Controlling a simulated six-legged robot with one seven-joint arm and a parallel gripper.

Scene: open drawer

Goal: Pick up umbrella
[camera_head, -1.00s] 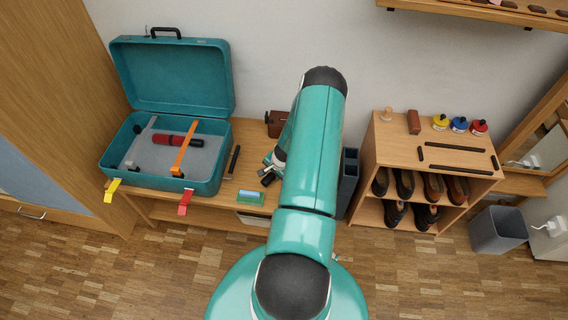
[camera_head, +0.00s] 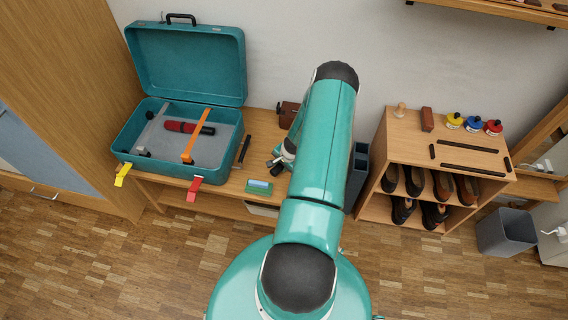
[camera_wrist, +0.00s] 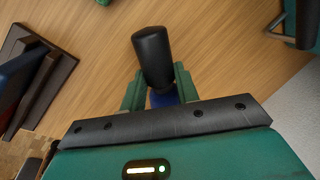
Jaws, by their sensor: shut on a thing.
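My gripper (camera_wrist: 158,90) is shut, its green fingers on both sides of a cylinder with a black end and a blue part, which looks like the handle of a folded umbrella (camera_wrist: 152,58). The black end sticks out past the fingertips, and the rest is hidden behind the gripper's dark plate. In the head view my gripper end shows only partly, left of my arm, above the bench. The held thing cannot be made out clearly there.
An open teal suitcase (camera_head: 125,143) stands on the wooden bench (camera_head: 262,128), with a red and black cylinder (camera_head: 188,127) inside. A green box (camera_head: 259,187) lies near the bench's front edge. A shoe shelf (camera_head: 385,150) and a grey bin (camera_head: 505,233) stand right.

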